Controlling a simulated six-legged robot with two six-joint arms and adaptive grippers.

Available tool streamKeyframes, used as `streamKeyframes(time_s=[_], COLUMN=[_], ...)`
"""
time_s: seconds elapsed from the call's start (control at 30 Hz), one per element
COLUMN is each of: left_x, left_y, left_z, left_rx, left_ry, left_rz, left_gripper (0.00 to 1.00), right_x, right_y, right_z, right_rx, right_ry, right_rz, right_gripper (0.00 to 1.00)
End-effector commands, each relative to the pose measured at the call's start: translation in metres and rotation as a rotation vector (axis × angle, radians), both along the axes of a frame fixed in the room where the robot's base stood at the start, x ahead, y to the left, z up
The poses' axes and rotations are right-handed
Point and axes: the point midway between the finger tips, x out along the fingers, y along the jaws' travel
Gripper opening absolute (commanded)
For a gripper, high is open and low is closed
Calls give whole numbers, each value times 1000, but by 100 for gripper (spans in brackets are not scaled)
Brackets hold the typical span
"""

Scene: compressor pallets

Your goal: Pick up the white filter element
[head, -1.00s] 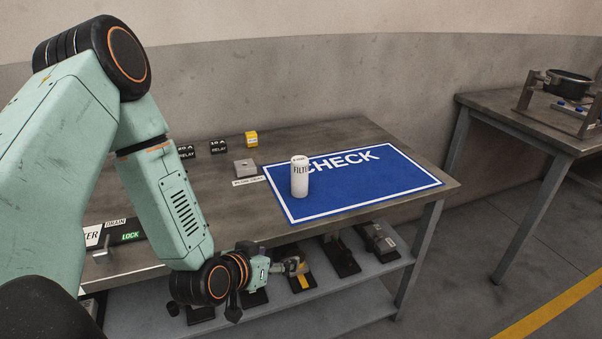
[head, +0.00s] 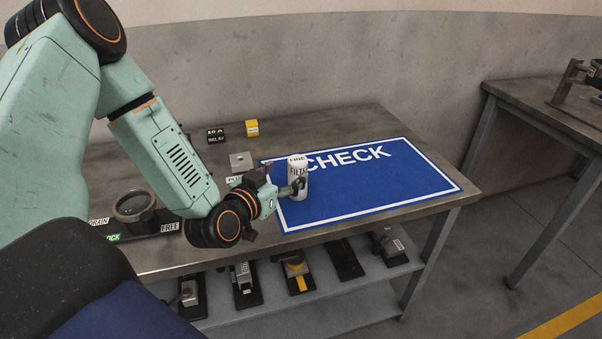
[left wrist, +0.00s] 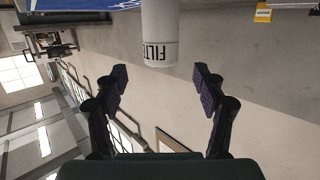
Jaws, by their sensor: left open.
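The white filter element (head: 297,181) stands upright on the left part of the blue CHECK mat (head: 400,190), with dark lettering near its top. My left gripper (head: 281,184) is right beside it, on its left, with one dark finger overlapping the filter in the head view. In the left wrist view the filter element (left wrist: 160,30) appears upside down, ahead of the fingertips and centred between them. The left gripper (left wrist: 160,82) is open, with nothing between its fingers. My right gripper is not in view.
A black relay box (head: 216,136), a yellow box (head: 252,128) and a grey block (head: 241,161) stand at the back. A round dark housing (head: 135,207) is at the left. The lower shelf (head: 330,298) holds several parts. The mat's right side is clear.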

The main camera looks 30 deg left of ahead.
Motion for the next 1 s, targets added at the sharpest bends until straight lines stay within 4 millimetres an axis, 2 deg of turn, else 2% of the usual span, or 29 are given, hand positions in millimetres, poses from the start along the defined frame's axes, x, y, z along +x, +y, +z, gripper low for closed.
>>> streamKeyframes(time_s=[0.27, 0.6, 0.9, 1.0], left_x=[21, 65, 72, 72], left_y=[1, 9, 9, 10], left_z=[-7, -17, -17, -17], left_rx=[3, 1, -1, -1], left_ry=[0, 1, 2, 2], left_rz=[-3, -2, -1, -1], left_gripper=[70, 70, 70, 62], right_x=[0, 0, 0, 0], right_y=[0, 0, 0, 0], right_z=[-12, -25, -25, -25], right_rx=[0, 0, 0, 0], right_ry=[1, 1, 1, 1], right_rz=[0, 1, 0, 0], right_gripper=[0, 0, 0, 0])
